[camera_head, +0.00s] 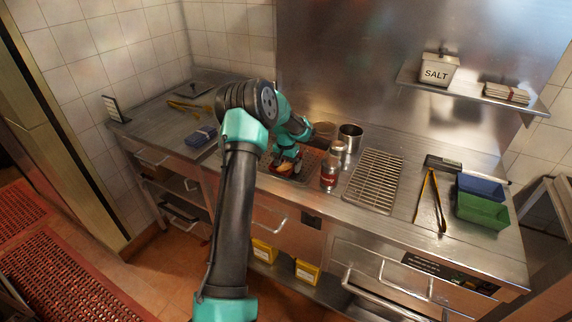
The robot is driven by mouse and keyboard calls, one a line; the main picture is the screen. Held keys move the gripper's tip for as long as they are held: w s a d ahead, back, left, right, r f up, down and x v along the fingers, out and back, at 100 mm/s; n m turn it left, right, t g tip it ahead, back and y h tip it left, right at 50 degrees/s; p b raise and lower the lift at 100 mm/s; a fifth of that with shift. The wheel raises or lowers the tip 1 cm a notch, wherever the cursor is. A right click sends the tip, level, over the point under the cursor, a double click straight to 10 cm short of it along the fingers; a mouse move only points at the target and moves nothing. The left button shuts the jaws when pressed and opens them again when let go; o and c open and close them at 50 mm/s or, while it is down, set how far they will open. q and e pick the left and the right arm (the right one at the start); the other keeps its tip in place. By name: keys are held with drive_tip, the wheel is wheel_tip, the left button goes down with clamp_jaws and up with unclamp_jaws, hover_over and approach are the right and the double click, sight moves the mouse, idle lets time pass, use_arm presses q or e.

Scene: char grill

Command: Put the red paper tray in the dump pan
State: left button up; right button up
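My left gripper (287,163) points down over a small red and orange item (284,167), which looks like the red paper tray with something in it. The gripper's fingers are small, dark and partly cover this item, so I cannot tell whether they touch or grip it. The item is at a shallow sunken pan (306,170) in the counter, which looks like the dump pan. I cannot tell whether the item rests in it or is above it. My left arm hides part of the counter. My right gripper is not in view.
A red-labelled bottle (329,172) and a metal canister (350,137) stand right of the pan. A wire rack (374,180), yellow-handled tongs (431,202), a blue bin (481,187) and a green bin (482,211) lie further right. Blue packets (200,136) are at left.

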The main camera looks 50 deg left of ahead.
use_arm(q)
wheel_tip(320, 180, up, 12)
drive_tip(key=shift+r, duration=0.15)
idle(0.5)
idle(0.6)
